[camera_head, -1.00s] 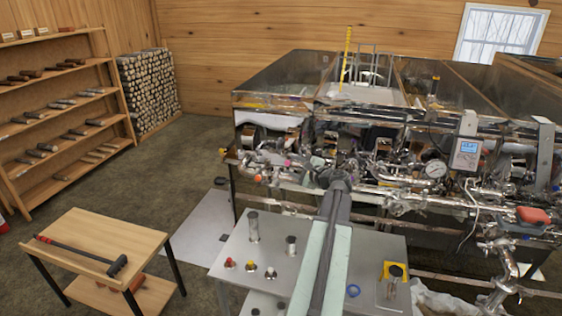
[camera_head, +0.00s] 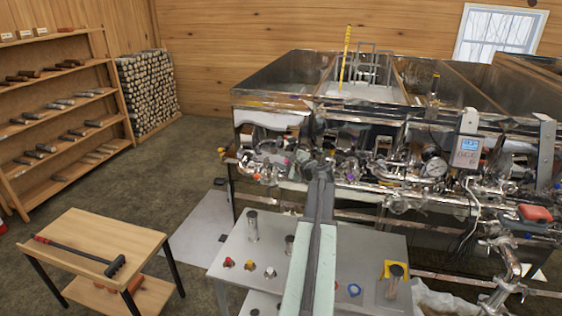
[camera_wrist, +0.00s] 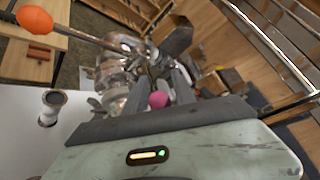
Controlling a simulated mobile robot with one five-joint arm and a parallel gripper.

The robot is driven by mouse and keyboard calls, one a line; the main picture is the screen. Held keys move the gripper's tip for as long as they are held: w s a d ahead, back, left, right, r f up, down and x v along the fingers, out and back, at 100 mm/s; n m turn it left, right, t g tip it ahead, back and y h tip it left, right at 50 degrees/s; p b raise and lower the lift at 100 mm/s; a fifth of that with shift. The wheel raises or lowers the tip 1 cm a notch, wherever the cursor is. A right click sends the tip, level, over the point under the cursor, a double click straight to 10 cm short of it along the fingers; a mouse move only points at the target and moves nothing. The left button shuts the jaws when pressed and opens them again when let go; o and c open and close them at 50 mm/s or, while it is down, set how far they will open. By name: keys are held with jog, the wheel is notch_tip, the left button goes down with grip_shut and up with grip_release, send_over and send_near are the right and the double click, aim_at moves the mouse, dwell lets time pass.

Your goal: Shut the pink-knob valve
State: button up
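The pink knob (camera_wrist: 158,99) shows in the middle of the wrist view, in front of shiny metal pipework. My gripper (camera_wrist: 160,78) has its dark fingers on either side of the knob in that picture, with gaps around it, so it looks open. I cannot tell how deep the knob lies between the fingers. In the head view the pink knob (camera_head: 287,163) is small, on the pipework at the evaporator's near left. My gripper (camera_head: 319,168) is just right of it there. The valve's stem and body are mostly hidden.
An orange knob (camera_wrist: 35,20) on a long rod lies at the upper left of the wrist view. The evaporator's pipes and a gauge (camera_head: 435,167) crowd the right. A grey table (camera_head: 240,262) with small fittings stands below my arm. A wooden table (camera_head: 95,235) holds a long tool.

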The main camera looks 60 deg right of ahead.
grip_shut()
dwell(1.2)
